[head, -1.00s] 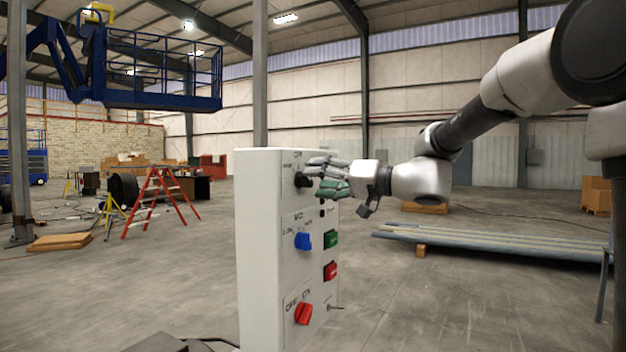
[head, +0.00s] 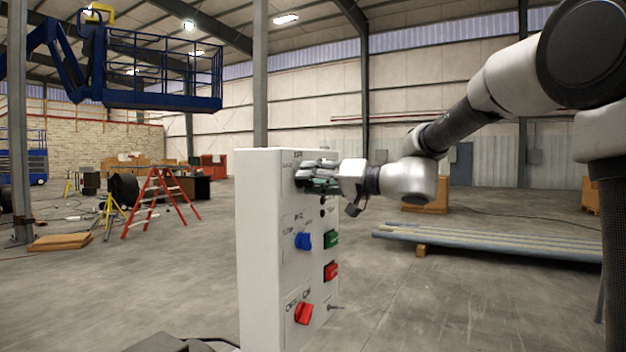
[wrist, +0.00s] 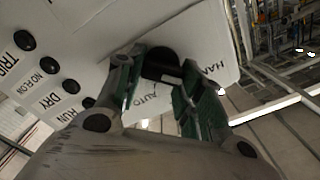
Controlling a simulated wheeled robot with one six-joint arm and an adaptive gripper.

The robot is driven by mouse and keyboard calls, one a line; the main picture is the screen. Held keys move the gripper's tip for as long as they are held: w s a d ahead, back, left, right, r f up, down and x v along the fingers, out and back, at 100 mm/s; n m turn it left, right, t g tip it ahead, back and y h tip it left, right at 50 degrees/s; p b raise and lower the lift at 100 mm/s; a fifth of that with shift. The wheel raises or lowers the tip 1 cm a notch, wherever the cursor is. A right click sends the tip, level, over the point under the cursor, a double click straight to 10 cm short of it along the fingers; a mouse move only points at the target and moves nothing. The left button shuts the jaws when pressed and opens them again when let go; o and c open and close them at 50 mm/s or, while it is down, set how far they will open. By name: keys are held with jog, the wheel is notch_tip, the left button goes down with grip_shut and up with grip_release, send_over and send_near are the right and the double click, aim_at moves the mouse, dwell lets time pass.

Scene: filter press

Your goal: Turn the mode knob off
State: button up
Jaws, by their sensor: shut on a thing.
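The control box (head: 262,250) is a white upright panel. A black knob (wrist: 161,63) near its top, with the labels AUTO and HAND around it in the wrist view, appears to be the mode knob. My gripper (head: 304,178) is at this knob, and its fingers mostly hide it in the head view. In the wrist view, the green-padded fingers of my gripper (wrist: 163,82) are on either side of the knob and shut on it. An OFF label cannot be read there, and the knob's pointer direction is unclear.
Below are a blue knob (head: 303,241), a green button (head: 332,238), a red button (head: 331,271) and a red knob (head: 304,313). Several round black indicators (wrist: 48,65) labelled TRIP, DRY and RUN sit beside the knob.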

jog(key=shift+m, duration=0.3)
jog(key=m, duration=0.7)
jog(key=shift+w+d+f+m, duration=0.1)
jog(key=shift+f+m, duration=0.2)
jog(key=shift+m, duration=0.4)
jog(key=o, duration=1)
jog(key=v, duration=1.2)
